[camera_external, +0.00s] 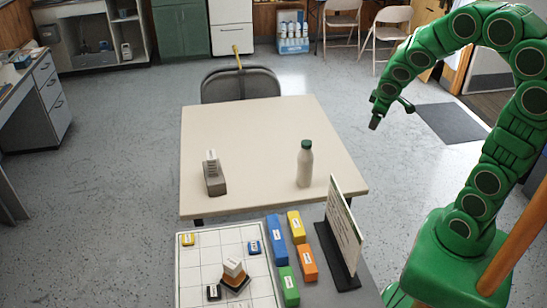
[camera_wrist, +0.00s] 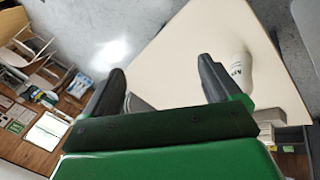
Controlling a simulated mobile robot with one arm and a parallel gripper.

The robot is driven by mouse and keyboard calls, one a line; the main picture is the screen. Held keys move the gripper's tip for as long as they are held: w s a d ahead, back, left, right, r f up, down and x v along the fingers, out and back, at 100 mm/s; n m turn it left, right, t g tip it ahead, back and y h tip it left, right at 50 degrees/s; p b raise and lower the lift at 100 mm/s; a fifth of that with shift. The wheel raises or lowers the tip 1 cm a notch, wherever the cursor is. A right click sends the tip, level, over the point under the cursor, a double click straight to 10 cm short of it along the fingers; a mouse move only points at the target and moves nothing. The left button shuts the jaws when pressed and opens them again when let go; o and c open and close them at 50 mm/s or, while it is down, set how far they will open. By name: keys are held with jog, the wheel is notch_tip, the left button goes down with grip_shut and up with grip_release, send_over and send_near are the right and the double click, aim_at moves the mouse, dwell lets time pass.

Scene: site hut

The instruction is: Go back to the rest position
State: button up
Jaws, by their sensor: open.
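My gripper (camera_external: 376,115) is at the end of my green arm, raised in the air to the right of the beige table (camera_external: 260,130). In the wrist view the two dark fingers of my gripper (camera_wrist: 160,85) stand wide apart with nothing between them. A white bottle with a green cap (camera_external: 305,165) stands upright on the table; part of it also shows in the wrist view (camera_wrist: 238,72), beyond the right finger. A grey block holder with a white labelled piece (camera_external: 214,175) stands at the table's left front. My gripper is apart from all of these.
A white grid board (camera_external: 200,260) with several small pieces lies in front. Blue (camera_external: 277,240), yellow, orange and green blocks lie beside it, near an upright sign (camera_external: 344,225). A dark chair (camera_external: 240,85) stands behind the table. The air around my gripper looks clear.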

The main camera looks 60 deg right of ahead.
jog(key=s+a+r+g+y, duration=0.2)
jog(key=s+a, duration=0.8)
jog(key=s+a+r+m+g+y, duration=0.1)
jog(key=s+a+r+g+y, duration=0.1)
jog(key=s+a, duration=0.7)
jog(key=shift+s+a+g, duration=0.3)
jog(key=shift+s+a, duration=0.05)
jog(key=shift+s, duration=0.8)
